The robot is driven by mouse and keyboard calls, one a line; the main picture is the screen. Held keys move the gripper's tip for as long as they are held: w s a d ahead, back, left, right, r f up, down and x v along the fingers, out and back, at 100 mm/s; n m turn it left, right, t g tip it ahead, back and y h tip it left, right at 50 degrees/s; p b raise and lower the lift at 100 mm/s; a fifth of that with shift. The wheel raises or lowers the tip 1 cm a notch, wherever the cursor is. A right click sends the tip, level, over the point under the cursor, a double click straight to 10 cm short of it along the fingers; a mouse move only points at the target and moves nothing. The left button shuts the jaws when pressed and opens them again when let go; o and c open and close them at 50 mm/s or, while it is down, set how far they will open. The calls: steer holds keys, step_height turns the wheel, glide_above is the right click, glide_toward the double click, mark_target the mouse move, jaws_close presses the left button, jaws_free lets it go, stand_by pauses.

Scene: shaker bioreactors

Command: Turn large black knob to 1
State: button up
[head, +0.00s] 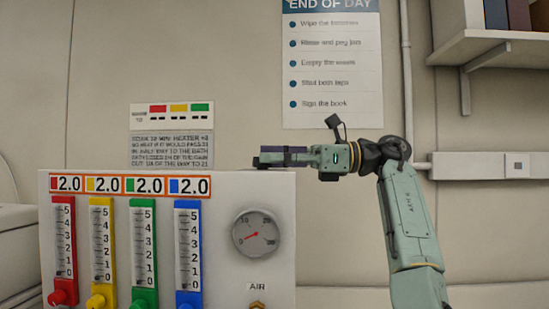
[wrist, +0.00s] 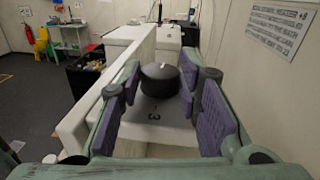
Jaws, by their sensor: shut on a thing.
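A printed "3" (wrist: 153,116) is on the surface on the near side of the knob. My gripper (wrist: 160,72) has its purple-padded fingers on either side of the knob and is shut on it. In the head view my gripper (head: 275,157) reaches in from the right, level with the top of the white machine panel (head: 225,270). The knob is hard to tell from the fingers there.
The panel front carries red, yellow, green and blue slider columns (head: 103,240), each under a "2.0" readout, and a round gauge (head: 256,233). A wall sign (wrist: 275,28) is close on the right in the wrist view. A shelf (head: 490,45) is at the upper right.

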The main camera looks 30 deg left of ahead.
steer(key=o, duration=1.1)
steer(key=shift+o, duration=0.2)
steer(key=shift+f+t, duration=0.1)
steer(key=shift+t, duration=0.2)
